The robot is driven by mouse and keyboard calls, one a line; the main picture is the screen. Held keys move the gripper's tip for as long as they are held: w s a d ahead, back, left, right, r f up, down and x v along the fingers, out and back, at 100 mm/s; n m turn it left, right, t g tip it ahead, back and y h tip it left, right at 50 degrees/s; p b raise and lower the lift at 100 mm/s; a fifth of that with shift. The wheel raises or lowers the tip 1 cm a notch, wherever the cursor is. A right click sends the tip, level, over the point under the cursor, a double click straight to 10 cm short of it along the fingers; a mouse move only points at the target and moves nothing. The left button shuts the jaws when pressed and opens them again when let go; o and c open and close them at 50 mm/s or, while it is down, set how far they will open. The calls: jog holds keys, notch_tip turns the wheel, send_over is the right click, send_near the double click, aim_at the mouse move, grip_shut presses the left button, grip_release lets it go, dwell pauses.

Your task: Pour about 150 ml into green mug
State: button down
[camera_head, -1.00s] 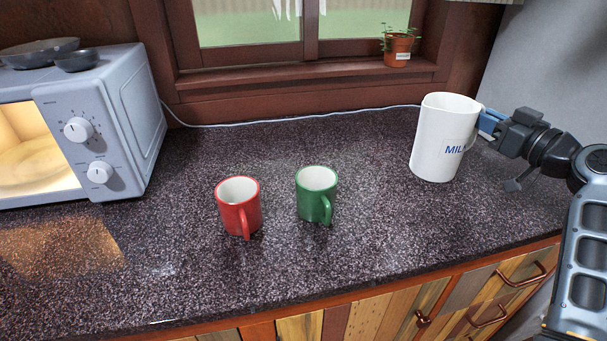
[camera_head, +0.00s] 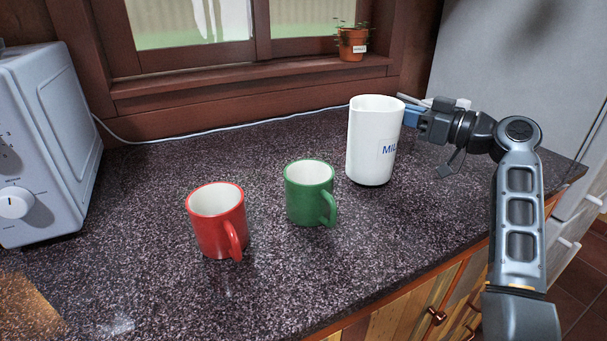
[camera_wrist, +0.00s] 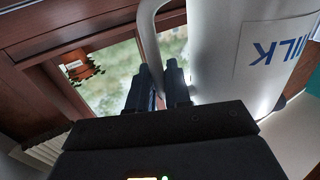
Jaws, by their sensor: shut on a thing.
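A white milk jug (camera_head: 368,140) with blue lettering stands upright toward the back right of the counter. My gripper (camera_head: 411,116) is at its right side, shut on its handle. In the wrist view the two dark fingers (camera_wrist: 160,82) close about the white handle (camera_wrist: 149,35), beside the jug body (camera_wrist: 228,50). I cannot tell whether the jug's base touches the counter. The green mug (camera_head: 308,198) stands upright left of the jug, its handle toward the front right. Its white inside shows no clear liquid. The jug's contents are hidden.
A red mug (camera_head: 215,225) stands left of the green mug. A microwave (camera_head: 45,150) is at the far left. A potted plant (camera_head: 352,42) sits on the window sill. A white cable runs along the back wall. The counter (camera_head: 130,240) between these is clear.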

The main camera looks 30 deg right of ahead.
aim_at(394, 103)
jog(key=shift+r, duration=0.25)
jog(key=shift+s+a+r+n+p, duration=0.15)
jog(key=shift+a+r+n+p, duration=0.25)
jog(key=shift+r+n, duration=0.15)
jog(key=shift+s+a+r+n+p, duration=0.1)
jog(key=shift+a+r+n+p, duration=0.25)
jog(key=shift+r+n, duration=0.2)
jog(key=shift+s+a+r+n+g+p, duration=0.2)
jog(key=shift+a+r+n+g+p, duration=0.15)
jog(key=shift+a+r+n, duration=0.4)
jog(key=s+a+r+n+h+p, duration=0.1)
jog(key=a+r+n+p, duration=0.2)
jog(key=a+n, duration=0.3)
jog(key=shift+s+a+r+h, duration=0.25)
jog(key=shift+a+r+h, duration=0.1)
jog(key=shift+h, duration=0.05)
jog(key=shift+s+a+r+n+g+p, duration=0.15)
jog(key=shift+a+r+n+g+p, duration=0.1)
jog(key=shift+a+r+n+p, duration=0.4)
jog(key=shift+s+a+r+n+h, duration=0.15)
jog(key=shift+a+r+n+h, duration=0.1)
jog(key=shift+a+r+n, duration=0.3)
jog(key=shift+s+a+r+n+h, duration=0.15)
jog(key=shift+a+r+n+h, duration=0.15)
jog(key=shift+a+n, duration=0.25)
dwell(2.0)
